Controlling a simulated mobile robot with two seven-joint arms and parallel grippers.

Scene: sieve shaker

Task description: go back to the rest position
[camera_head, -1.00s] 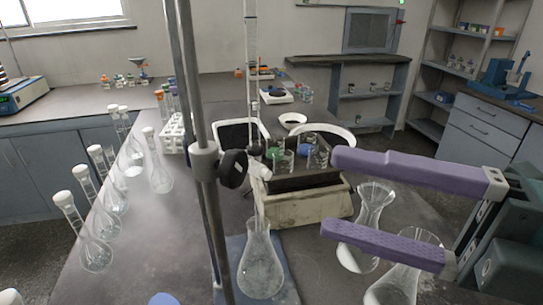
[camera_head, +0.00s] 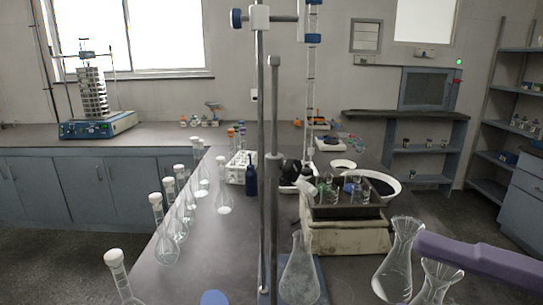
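My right gripper (camera_head: 480,262) shows at the lower right edge as one purple finger; its other finger is below the picture. No second finger lies against the visible one, so it is open, and I see nothing held in it. The finger passes close to the glass flasks, one (camera_head: 394,268) just left of its tip and another (camera_head: 432,288) partly hidden under it. My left gripper is not in view. The sieve shaker (camera_head: 97,128) with its stack of sieves stands on the back left counter.
A metal stand (camera_head: 274,190) rises in the middle, with a flask (camera_head: 299,275) at its base. Several stoppered flasks (camera_head: 168,245) line the bench's left side. A beige box-shaped device (camera_head: 345,237) stands right of the stand. Grey bench surface (camera_head: 215,250) is clear between.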

